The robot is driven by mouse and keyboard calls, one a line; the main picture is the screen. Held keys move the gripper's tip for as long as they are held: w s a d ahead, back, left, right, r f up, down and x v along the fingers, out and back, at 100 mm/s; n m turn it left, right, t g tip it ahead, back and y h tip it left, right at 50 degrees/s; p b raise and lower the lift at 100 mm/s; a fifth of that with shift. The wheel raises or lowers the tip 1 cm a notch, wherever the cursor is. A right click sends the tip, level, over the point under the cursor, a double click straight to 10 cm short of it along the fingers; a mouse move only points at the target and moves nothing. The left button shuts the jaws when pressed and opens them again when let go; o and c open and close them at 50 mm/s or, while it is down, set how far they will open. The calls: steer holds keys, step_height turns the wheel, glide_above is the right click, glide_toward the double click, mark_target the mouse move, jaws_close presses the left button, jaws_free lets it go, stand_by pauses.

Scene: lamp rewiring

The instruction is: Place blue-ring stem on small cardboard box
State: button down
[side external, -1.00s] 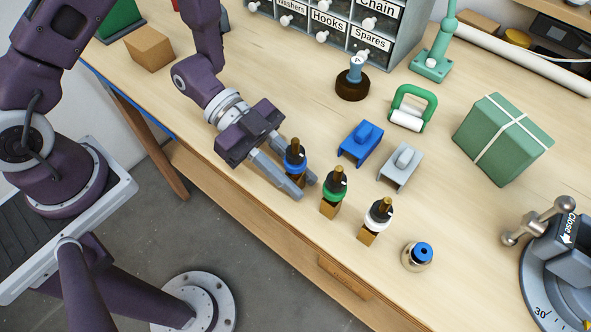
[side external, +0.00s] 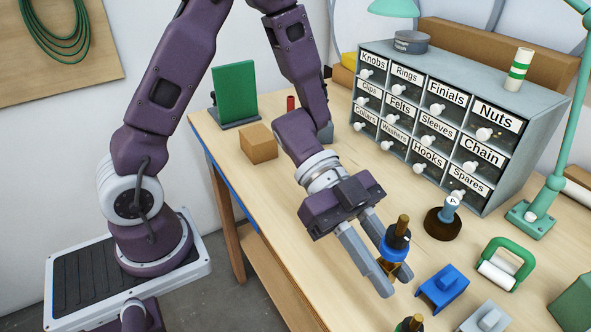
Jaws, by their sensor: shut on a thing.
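The blue-ring stem (side external: 397,240) has a dark collar, a brass top and a blue ring. It is upright between the fingers of my gripper (side external: 395,280), which is shut on it over the front part of the bench. Its lower end is partly hidden by the fingers, and I cannot tell whether it touches the bench top. The small cardboard box (side external: 258,143) is a plain brown cube near the bench's left end, up and left of my gripper and apart from it. Its top is bare.
A green-ring stem (side external: 410,323) is cut off at the bottom edge. A blue clip-like block (side external: 442,288), a grey one (side external: 485,318) and a green-handled roller (side external: 500,266) lie right. A drawer cabinet (side external: 440,125) stands behind. A green panel (side external: 235,94) stands behind the box.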

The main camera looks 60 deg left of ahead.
steer(key=w+a+r+n+t+y, duration=0.25)
steer(key=w+n+t, duration=0.25)
steer(key=w, duration=0.3)
steer(key=w+a+r+n+t+y, duration=0.2)
steer(key=w+r+n+t, duration=0.15)
steer(key=w, duration=0.55)
steer(key=w+a+r+n+t+y, duration=0.15)
steer(key=w+a+n+y, duration=0.35)
steer(key=a, duration=0.5)
steer(key=w+a+r+n+t+y, duration=0.15)
steer(key=w+a+n+y, duration=0.25)
steer(key=a+n+y, duration=0.45)
steer(key=n+g+y, duration=0.9)
steer(key=n+g, duration=0.3)
steer(key=n, duration=0.1)
glide_above(257, 134)
step_height(257, 134, down, 3)
step_height(257, 134, down, 10)
steer(key=shift+w+f, duration=0.1)
